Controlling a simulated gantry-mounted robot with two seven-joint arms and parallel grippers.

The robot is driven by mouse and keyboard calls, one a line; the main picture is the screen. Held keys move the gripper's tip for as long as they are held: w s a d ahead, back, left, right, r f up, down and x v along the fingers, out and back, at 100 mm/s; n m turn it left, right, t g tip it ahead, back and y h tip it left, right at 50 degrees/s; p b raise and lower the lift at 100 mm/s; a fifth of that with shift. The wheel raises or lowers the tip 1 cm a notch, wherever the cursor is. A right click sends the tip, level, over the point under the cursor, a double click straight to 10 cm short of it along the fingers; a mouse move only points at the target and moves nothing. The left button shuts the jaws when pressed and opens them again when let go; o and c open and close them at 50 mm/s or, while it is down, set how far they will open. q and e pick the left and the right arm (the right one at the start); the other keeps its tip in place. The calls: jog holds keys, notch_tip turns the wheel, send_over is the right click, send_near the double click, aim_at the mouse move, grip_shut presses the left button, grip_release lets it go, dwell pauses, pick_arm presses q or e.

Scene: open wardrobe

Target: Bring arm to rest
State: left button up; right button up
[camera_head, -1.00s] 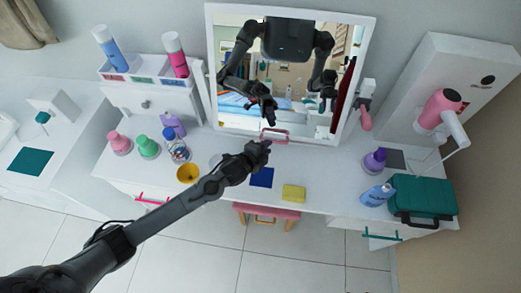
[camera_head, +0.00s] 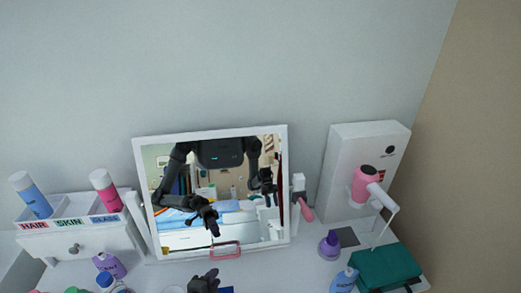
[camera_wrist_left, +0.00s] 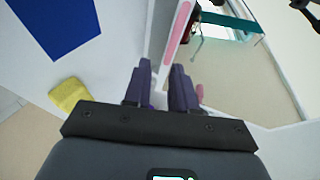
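My left gripper (camera_head: 205,278) shows at the bottom edge of the head view, just in front of the mirror's pink handle (camera_head: 225,250). In the left wrist view its two dark fingers (camera_wrist_left: 160,85) stand apart with a clear gap and nothing between them. The pink handle (camera_wrist_left: 180,32) lies beyond the fingertips, apart from them. My right gripper shows only as a reflection in the mirror (camera_head: 139,190), not directly.
A blue cloth (camera_wrist_left: 60,25) and a yellow sponge (camera_wrist_left: 69,95) lie on the tabletop. A labelled organizer (camera_head: 70,220) with bottles stands left of the mirror. A pink hair dryer (camera_head: 366,182), a purple bottle (camera_head: 330,244) and a green case (camera_head: 385,268) are right.

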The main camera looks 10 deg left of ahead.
pick_arm(q)
jog(key=s+d+f+n+g, duration=0.1)
jog(key=s+d+f+n, duration=0.15)
jog(key=s, duration=0.45)
jog(key=s+d+f+n+g, duration=0.1)
jog(key=s+d+f, duration=0.15)
jog(key=s, duration=0.35)
jog(key=s+a+r+n+g+y, duration=0.1)
jog(key=s+a+r+n+g, duration=0.25)
jog(key=s+n, duration=0.35)
jog(key=s+a+r+n+g+y, duration=0.1)
jog(key=s+a+r+n+g, duration=0.2)
jog(key=s+r+n, duration=0.35)
notch_tip(320, 180, up, 24)
jog(key=s+m+p, duration=0.1)
jog(key=m+p, duration=0.1)
jog(key=p, duration=2.4)
jog(key=shift+s+f, duration=0.25)
jog(key=shift+s, duration=0.05)
jog(key=shift+d+t, duration=0.1)
jog(key=shift+t, duration=0.15)
